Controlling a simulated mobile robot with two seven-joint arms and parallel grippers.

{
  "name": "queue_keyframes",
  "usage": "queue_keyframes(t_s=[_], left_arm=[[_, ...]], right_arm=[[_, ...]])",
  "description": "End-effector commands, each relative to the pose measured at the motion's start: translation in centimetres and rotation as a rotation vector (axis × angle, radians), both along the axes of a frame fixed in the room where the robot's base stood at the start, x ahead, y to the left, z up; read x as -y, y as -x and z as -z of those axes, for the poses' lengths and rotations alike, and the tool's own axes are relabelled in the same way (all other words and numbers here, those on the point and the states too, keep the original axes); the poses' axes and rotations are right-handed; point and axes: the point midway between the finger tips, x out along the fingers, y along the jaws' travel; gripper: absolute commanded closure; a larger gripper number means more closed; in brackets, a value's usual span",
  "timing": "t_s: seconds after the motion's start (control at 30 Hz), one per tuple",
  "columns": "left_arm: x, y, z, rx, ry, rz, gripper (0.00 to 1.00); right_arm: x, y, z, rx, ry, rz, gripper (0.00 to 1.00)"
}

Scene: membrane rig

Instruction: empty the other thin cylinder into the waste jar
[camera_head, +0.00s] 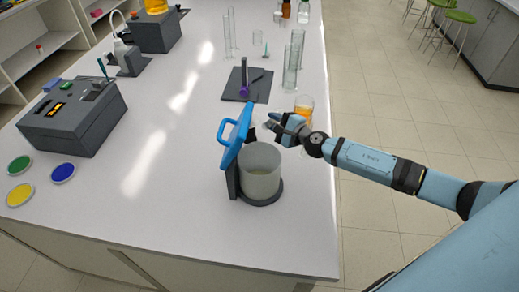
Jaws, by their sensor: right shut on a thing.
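The jar (260,178), a wide, cloudy vessel with pale contents low inside, stands on a dark round base near the table's front right. Its blue lid (234,140) is tilted up steeply at the jar's back left, so the mouth is open. My right gripper (269,126) is behind the jar's mouth, at the lid's right side. It is shut on what looks like the lid's dark knob; the contact is small and partly hidden. Tall thin glass cylinders (290,72) stand farther back on the right, and others (227,35) stand at the back. My left gripper is out of view.
A beaker of orange liquid (304,110) stands close behind my right wrist. A dark mat (261,92) with a purple-based upright item lies behind the jar. A grey box device (75,118) and coloured discs (63,173) are at left. The white table (165,150) is clear between.

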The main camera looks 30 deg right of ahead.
Motion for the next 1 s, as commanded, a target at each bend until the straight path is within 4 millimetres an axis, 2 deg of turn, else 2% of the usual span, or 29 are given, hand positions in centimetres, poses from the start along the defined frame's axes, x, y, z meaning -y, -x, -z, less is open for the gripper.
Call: queue_keyframes(t_s=[0.1, 0.53, 1.0], left_arm=[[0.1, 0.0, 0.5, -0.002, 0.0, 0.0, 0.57], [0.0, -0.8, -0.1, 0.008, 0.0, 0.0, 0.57], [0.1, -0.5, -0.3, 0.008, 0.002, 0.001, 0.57]], right_arm=[[0.0, 0.1, -0.2, -0.036, -0.036, 0.001, 1.0], [-1.2, 0.9, -1.5, -0.271, -0.307, 0.0, 1.0], [-0.6, -0.1, 1.1, -0.62, -0.703, -0.007, 1.0]])
